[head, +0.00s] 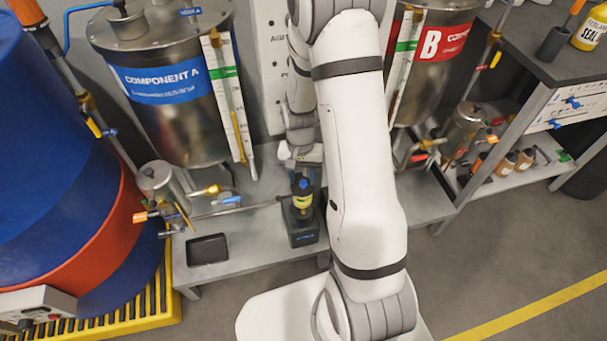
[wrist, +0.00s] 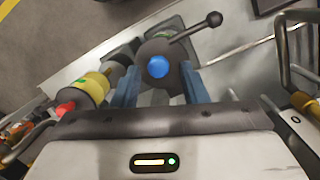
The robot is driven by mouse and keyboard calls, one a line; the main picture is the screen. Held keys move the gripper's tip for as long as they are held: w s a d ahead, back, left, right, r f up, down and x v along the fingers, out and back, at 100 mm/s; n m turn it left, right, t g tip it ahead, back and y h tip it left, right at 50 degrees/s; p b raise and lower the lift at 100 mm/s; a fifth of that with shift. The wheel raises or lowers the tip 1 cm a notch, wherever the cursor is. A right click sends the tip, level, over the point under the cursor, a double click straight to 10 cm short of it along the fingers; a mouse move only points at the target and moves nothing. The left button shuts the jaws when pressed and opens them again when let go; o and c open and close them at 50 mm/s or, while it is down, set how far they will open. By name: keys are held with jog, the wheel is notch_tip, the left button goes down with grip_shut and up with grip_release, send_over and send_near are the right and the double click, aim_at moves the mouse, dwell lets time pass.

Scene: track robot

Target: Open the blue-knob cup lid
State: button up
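The blue knob (wrist: 158,67) sits in the centre of a round dark grey lid (wrist: 158,50) in the wrist view. A dark lever with a ball end (wrist: 214,19) extends from the lid to the upper right. My gripper (wrist: 158,75) is open, with one blue-grey finger on each side of the knob and a gap to it. Whether the fingers touch the lid's rim cannot be told. In the head view, a small cup with a yellow band (head: 302,201) stands on a dark base (head: 303,236) beneath my gripper, which my arm partly hides.
In the head view, a thin pipe (head: 235,209) runs to the cup's left side. A black tray (head: 208,249) and a steel tank (head: 180,110) are nearby.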

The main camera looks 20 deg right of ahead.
aim_at(302, 181)
jog(key=shift+r, duration=0.1)
notch_tip(302, 181, up, 10)
jog(key=p, duration=0.2)
dwell(0.4)
dwell(0.4)
